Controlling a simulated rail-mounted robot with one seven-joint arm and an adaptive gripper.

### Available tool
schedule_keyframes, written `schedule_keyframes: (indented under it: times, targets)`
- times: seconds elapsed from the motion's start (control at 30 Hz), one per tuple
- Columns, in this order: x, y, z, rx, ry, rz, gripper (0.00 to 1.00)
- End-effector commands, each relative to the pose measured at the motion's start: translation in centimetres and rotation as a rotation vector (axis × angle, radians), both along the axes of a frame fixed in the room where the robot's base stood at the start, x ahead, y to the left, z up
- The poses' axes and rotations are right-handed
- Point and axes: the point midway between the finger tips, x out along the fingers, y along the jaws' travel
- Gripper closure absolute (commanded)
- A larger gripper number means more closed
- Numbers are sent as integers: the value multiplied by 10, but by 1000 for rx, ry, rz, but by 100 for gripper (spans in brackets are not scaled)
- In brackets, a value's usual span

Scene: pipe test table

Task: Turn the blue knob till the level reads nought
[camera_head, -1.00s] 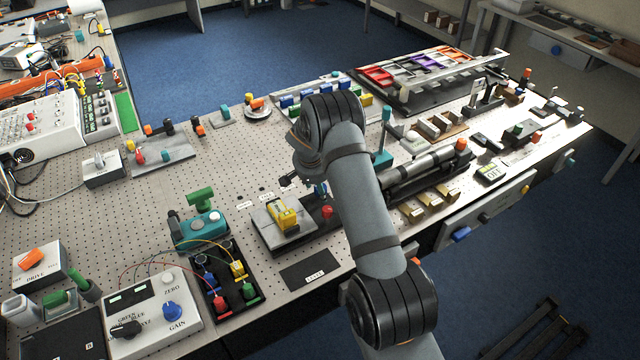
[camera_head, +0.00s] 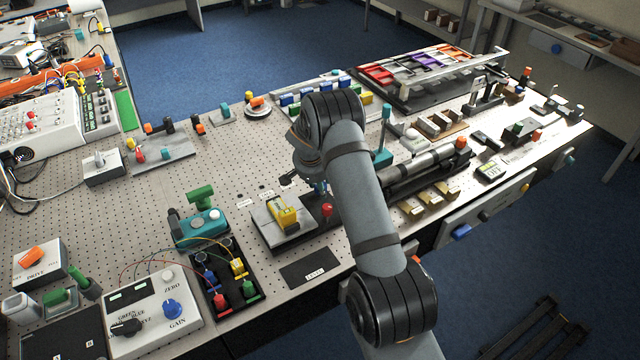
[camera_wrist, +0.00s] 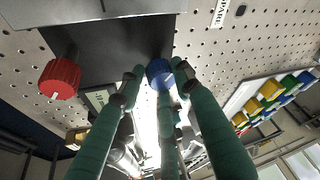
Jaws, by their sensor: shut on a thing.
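The blue knob (camera_wrist: 160,72) shows in the wrist view at the edge of a dark block. My gripper (camera_wrist: 157,78) has its green-sleeved fingers around the knob and is shut on it; the fingers hide part of its sides. A yellow level (camera_head: 284,210) sits on a grey plate (camera_head: 268,232) in the head view, beside a red knob (camera_head: 327,209). The red knob also shows left of my fingers in the wrist view (camera_wrist: 60,78). In the head view my arm hides most of my gripper and the blue knob. The level's reading is too small to tell.
A dark plate labelled LEVEL (camera_head: 308,270) lies in front of the level. A teal device (camera_head: 200,228) and a black tray of coloured plugs (camera_head: 226,280) stand to the left. A long grey cylinder (camera_head: 425,165) lies right of my arm.

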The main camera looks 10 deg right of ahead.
Motion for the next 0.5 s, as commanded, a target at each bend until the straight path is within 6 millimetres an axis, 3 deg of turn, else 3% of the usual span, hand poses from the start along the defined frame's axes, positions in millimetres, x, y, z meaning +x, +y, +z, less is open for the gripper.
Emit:
schedule_keyframes:
  times: [0.5]
  targets:
    - [7, 2, 6, 1, -21, 46, 93]
